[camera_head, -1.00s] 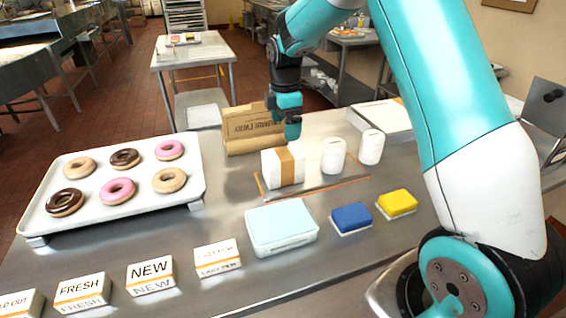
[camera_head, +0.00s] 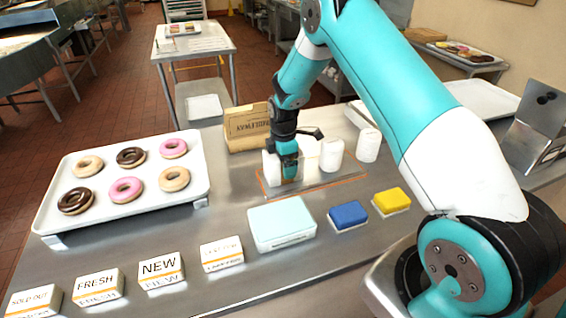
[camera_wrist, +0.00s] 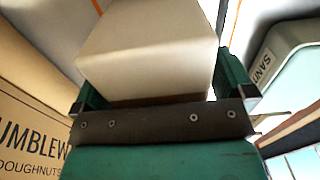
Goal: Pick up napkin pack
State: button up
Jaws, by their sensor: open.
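The napkin pack is a white block (camera_head: 270,167) with a tan band, standing on a shallow tray (camera_head: 325,189) on the steel counter. Much of it is hidden behind my gripper (camera_head: 287,172) in the head view. In the wrist view the napkin pack (camera_wrist: 150,55) fills the space between the two green fingers of my gripper (camera_wrist: 165,85). The jaws are open, with one finger at each side of the pack. Whether either finger touches it I cannot tell.
White cups (camera_head: 332,154) stand just right of the pack, and a cardboard box (camera_head: 246,128) stands behind left. A pale blue container (camera_head: 283,225) and blue (camera_head: 347,215) and yellow (camera_head: 391,201) blocks lie in front. A donut tray (camera_head: 105,205) is at left.

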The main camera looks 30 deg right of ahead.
jog(key=c, duration=1)
jog(key=shift+r, duration=0.1)
